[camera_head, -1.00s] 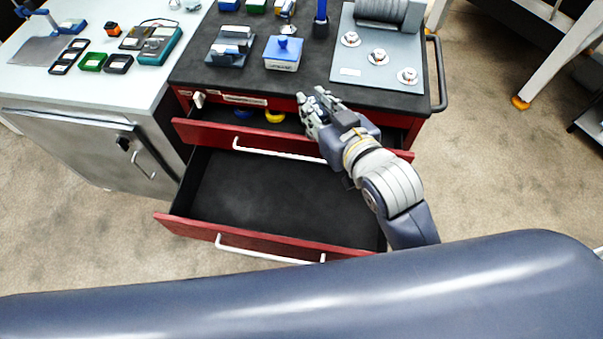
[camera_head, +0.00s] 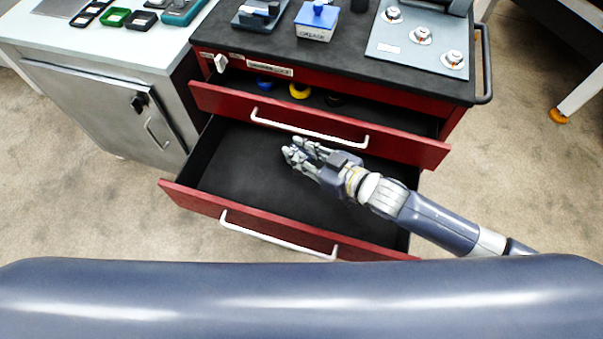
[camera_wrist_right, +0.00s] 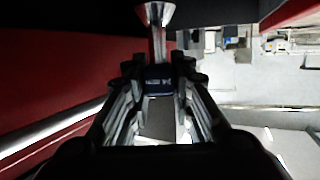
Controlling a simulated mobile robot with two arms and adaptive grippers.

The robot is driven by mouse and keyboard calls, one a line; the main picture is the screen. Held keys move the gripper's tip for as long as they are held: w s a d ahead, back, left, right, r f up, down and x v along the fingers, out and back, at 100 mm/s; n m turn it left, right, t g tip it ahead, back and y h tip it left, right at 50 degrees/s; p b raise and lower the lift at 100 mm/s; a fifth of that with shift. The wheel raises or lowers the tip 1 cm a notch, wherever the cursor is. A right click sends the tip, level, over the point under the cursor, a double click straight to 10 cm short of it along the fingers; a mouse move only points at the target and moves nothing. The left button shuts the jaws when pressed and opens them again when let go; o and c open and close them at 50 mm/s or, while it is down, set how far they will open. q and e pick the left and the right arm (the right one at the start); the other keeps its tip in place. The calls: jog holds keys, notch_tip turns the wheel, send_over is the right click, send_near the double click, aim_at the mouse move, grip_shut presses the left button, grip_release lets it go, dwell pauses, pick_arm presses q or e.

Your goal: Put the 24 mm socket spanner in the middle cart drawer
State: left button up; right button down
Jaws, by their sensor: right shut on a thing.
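My right gripper (camera_head: 302,156) is over the lower open drawer (camera_head: 225,165) of the red cart, just in front of the white handle of the open top drawer. How high it is above the drawer floor is hard to tell. In the right wrist view its fingers (camera_wrist_right: 160,82) are shut on the socket spanner (camera_wrist_right: 157,38), which has a dark, labelled part between the fingers and a metal shaft with a flared end beyond. The spanner cannot be made out in the head view. The drawer's visible black floor looks empty. My left gripper is not in view.
The top drawer (camera_head: 318,126) is partly open and holds a blue ring (camera_head: 264,83) and a yellow ring (camera_head: 299,91). The cart top holds a grease box (camera_head: 316,21) and a plate with knobs (camera_head: 420,40). A grey cabinet (camera_head: 110,105) stands at left.

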notch_tip(320, 180, down, 7)
jog(key=shift+r, duration=0.15)
jog(key=shift+f+b, duration=0.55)
jog(key=shift+f, duration=1.7)
jog(key=shift+f, duration=0.1)
jog(key=shift+f, duration=0.15)
jog(key=c, duration=1.4)
grip_release()
